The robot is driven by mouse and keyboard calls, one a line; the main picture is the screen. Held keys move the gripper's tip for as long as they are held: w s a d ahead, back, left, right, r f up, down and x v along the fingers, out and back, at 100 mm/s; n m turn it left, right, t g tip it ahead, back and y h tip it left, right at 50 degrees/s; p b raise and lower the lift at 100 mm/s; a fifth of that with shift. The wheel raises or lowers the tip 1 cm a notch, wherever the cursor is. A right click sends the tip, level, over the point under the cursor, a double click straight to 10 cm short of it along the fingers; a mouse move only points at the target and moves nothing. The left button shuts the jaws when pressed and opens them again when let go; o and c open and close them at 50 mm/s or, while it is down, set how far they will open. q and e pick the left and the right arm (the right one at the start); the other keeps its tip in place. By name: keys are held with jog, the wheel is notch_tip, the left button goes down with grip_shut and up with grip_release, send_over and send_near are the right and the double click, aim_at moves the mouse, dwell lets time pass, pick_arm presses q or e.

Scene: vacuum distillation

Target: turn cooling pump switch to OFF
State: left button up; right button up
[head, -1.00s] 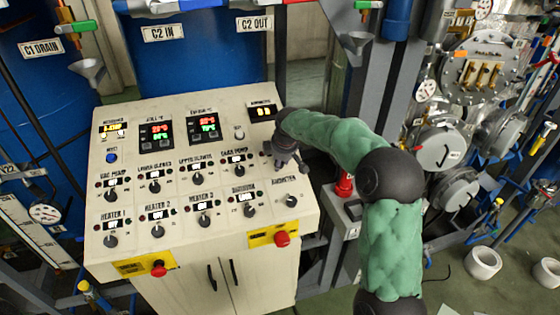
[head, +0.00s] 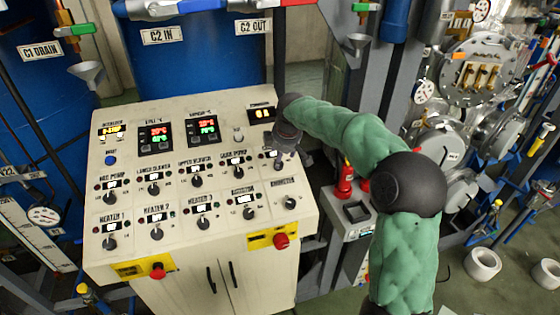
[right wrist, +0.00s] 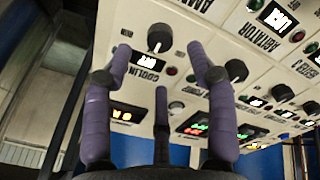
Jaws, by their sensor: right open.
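The cooling pump switch (right wrist: 160,38) is a black round knob on the cream control panel. In the right wrist view it sits beside a lit display and a label whose readable part is "COOLIN". My right gripper (right wrist: 160,62) is open and empty, its purple fingers spread in front of the panel with the knob showing between and beyond the tips. In the head view the right gripper (head: 285,146) is over the right end of the upper switch row and hides much of this switch and its label. I cannot tell whether a finger touches the panel. My left gripper is not in view.
Other knobs stand close by, including the agitator knob (head: 249,212) and the dark pump knob (head: 238,171). Red buttons (head: 281,240) sit on yellow plates at the panel's front. A red object (head: 345,180) stands right of the panel, below my arm.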

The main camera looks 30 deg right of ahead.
jog(key=shift+v, duration=2.75)
